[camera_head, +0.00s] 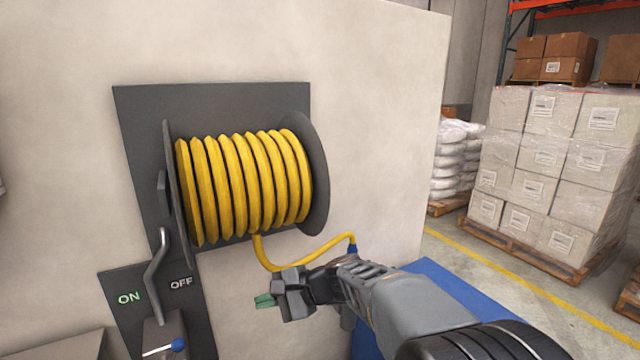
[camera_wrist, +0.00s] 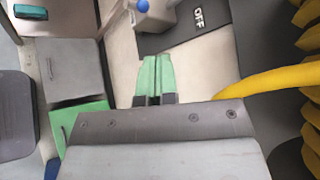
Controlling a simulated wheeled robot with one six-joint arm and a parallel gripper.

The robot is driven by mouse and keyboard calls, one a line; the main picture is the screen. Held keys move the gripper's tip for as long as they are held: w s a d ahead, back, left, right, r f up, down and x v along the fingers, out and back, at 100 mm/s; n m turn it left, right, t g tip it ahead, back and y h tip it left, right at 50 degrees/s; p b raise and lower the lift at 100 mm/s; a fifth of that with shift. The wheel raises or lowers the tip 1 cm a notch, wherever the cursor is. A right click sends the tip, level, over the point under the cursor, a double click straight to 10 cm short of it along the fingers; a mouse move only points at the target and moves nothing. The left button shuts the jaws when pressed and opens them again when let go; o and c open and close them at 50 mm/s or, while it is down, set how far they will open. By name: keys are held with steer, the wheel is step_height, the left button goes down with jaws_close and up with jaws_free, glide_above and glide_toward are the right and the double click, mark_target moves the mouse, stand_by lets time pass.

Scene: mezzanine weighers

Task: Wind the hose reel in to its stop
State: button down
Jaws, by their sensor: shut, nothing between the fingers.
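The hose reel (camera_head: 318,175) is dark grey and mounted on a dark plate on the wall. Yellow hose (camera_head: 245,185) is wound round it in several turns. A loose length (camera_head: 300,266) hangs below and runs right to a blue end fitting (camera_head: 352,249). My gripper (camera_head: 265,300) is below the reel, apart from it, with its green fingertips shut together and empty. In the wrist view the fingers (camera_wrist: 154,78) touch each other, and yellow hose (camera_wrist: 275,82) passes to their right. The reel's left flange (camera_head: 172,195) shows edge-on with a small dark part (camera_head: 161,193) on its outer side.
Left of my gripper is a panel (camera_head: 122,283) marked ON and OFF, with a grey bent lever (camera_head: 156,265) and a blue knob (camera_head: 178,345). A blue surface (camera_head: 430,285) lies behind my arm. Wrapped pallet boxes (camera_head: 550,160) stand far right, beyond a yellow floor line.

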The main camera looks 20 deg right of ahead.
steer(key=w+d+r+m+t+y, duration=0.1)
steer(key=w+d+r+m+t, duration=0.3)
steer(key=w+d+m+t, duration=0.7)
steer(key=w+d+r+m+t+h, duration=0.2)
steer(key=d+m+t+h, duration=0.2)
steer(key=d+m+h, duration=0.15)
steer(key=w+d+r+m+t+h, duration=0.1)
steer(key=w+d+m+t+h, duration=0.3)
steer(key=d, duration=0.3)
steer(key=w+a+r+m+p, duration=0.1)
steer(key=w+r+p, duration=0.3)
steer(key=w+r, duration=0.3)
step_height(320, 180, up, 3)
steer(key=shift+w+f+g, duration=0.2)
steer(key=shift+w+g, duration=0.1)
steer(key=shift+w, duration=0.1)
steer(key=shift+d+m+h, duration=0.2)
steer(key=shift+m+h, duration=0.05)
steer(key=shift+m, duration=0.1)
